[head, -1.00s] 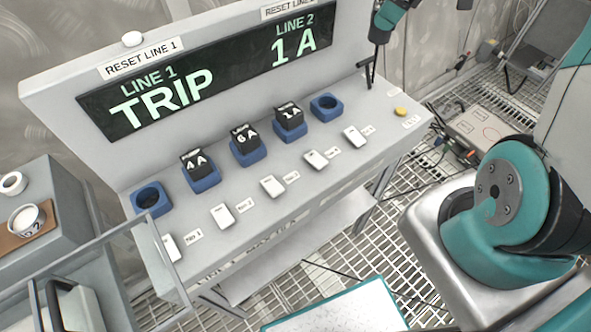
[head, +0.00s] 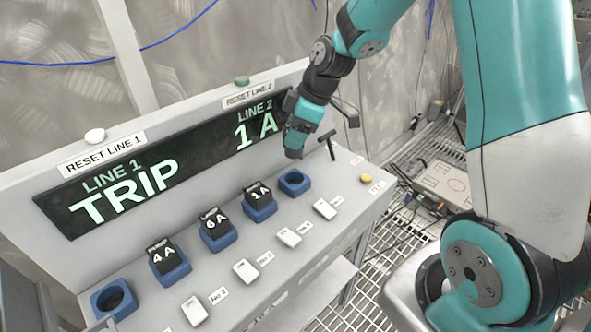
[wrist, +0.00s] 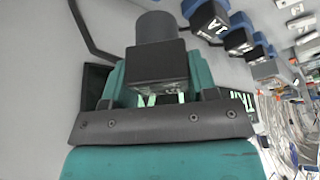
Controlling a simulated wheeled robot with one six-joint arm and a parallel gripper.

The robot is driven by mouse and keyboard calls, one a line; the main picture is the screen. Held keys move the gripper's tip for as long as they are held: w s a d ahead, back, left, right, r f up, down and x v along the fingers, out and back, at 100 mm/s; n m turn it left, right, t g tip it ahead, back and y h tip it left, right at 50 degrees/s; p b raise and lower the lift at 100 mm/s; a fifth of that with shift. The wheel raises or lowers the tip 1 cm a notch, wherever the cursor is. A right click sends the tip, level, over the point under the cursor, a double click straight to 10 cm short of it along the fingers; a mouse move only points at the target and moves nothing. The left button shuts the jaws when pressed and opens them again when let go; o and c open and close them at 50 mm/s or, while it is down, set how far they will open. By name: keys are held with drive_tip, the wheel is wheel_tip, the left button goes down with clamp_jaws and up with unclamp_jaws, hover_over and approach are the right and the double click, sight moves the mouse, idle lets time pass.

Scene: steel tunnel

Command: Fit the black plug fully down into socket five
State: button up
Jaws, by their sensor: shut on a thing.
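The black plug (wrist: 158,68), a square block with a round grey stem, is held between the teal fingers of my gripper (wrist: 155,85) in the wrist view. In the head view my gripper (head: 295,145) hangs just above and behind the rightmost blue socket (head: 294,183), which is empty. The stem's alignment with the socket does not show.
Black plugs marked 4 A (head: 163,256), 6 A (head: 213,226) and 1 A (head: 258,195) stand in blue sockets. The leftmost blue socket (head: 114,300) is empty. A black T-handle (head: 328,140) stands close right of my gripper. The display (head: 160,170) reads TRIP and 1 A.

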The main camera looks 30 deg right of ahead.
wheel_tip(320, 180, down, 11)
drive_tip(key=shift+r+p, duration=0.15)
drive_tip(key=shift+p, duration=0.3)
drive_tip(key=o, duration=1)
drive_tip(key=a+b+v, duration=0.1)
drive_tip(key=v, duration=1.1)
drive_tip(key=s+a+r+m+g, duration=0.1)
drive_tip(key=s+a+r+m, duration=0.1)
drive_tip(key=s+a+r, duration=0.65)
drive_tip(key=s+a+r+m, duration=0.1)
drive_tip(key=s+a, duration=0.2)
drive_tip(key=s, duration=0.2)
drive_tip(key=s+a+r+m+g, duration=0.1)
drive_tip(key=s+a, duration=0.1)
drive_tip(key=s, duration=0.2)
drive_tip(key=s+a, duration=0.3)
drive_tip(key=s, duration=0.2)
drive_tip(key=shift+s+a+r+m, duration=0.3)
drive_tip(key=shift+r+m, duration=0.1)
